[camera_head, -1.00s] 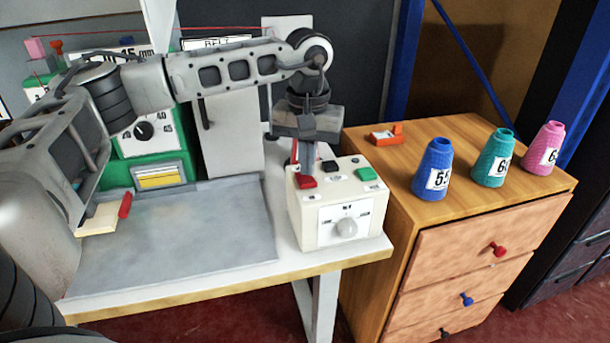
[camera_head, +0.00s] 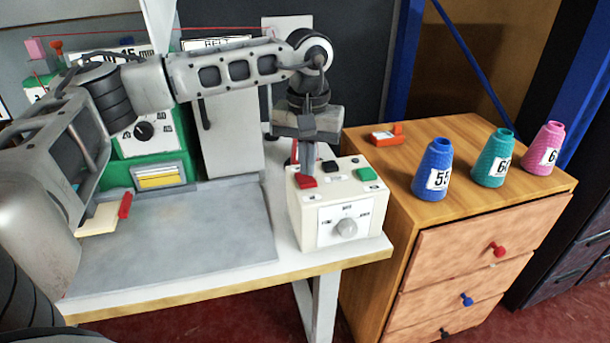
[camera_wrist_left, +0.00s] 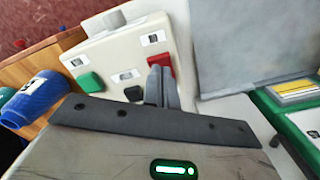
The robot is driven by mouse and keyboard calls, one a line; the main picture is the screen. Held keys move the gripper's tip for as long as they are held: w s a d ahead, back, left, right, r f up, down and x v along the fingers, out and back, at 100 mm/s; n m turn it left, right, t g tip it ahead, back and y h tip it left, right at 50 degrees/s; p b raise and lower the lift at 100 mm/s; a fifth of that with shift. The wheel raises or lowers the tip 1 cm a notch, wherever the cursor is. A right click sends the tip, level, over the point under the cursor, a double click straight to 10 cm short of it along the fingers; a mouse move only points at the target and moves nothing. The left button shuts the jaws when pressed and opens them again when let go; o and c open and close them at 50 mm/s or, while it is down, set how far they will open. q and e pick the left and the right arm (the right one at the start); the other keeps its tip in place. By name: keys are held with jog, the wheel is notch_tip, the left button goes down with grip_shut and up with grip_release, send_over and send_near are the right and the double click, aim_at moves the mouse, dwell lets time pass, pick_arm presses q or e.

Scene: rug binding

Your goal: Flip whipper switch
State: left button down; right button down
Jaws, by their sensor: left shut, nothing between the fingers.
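A cream control box (camera_head: 305,222) stands at the right end of the white table. Its top holds a red switch (camera_head: 306,181), a black switch (camera_head: 330,166) and a green switch (camera_head: 366,173); its front has a round knob (camera_head: 347,228). My left gripper (camera_head: 309,172) points down with shut, empty fingers, their tips right by the red switch. In the left wrist view the fingertips (camera_wrist_left: 160,70) overlap the edge of the red switch (camera_wrist_left: 158,66); I cannot tell whether they touch it. The labels on the box are too small to read. My right gripper is not in view.
A wooden drawer cabinet (camera_head: 450,230) beside the table carries blue (camera_head: 433,170), teal (camera_head: 494,158) and pink (camera_head: 543,150) thread cones and an orange item (camera_head: 387,135). A green machine (camera_head: 150,150) stands behind the grey table plate (camera_head: 180,235).

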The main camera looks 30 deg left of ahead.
aim_at(308, 181)
pick_arm(q)
jog(key=shift+f+b, duration=0.65)
jog(key=shift+f, duration=0.35)
dwell(0.8)
jog(key=shift+r+p, duration=2.7)
jog(key=shift+r, duration=0.85)
jog(key=shift+d+f, duration=0.1)
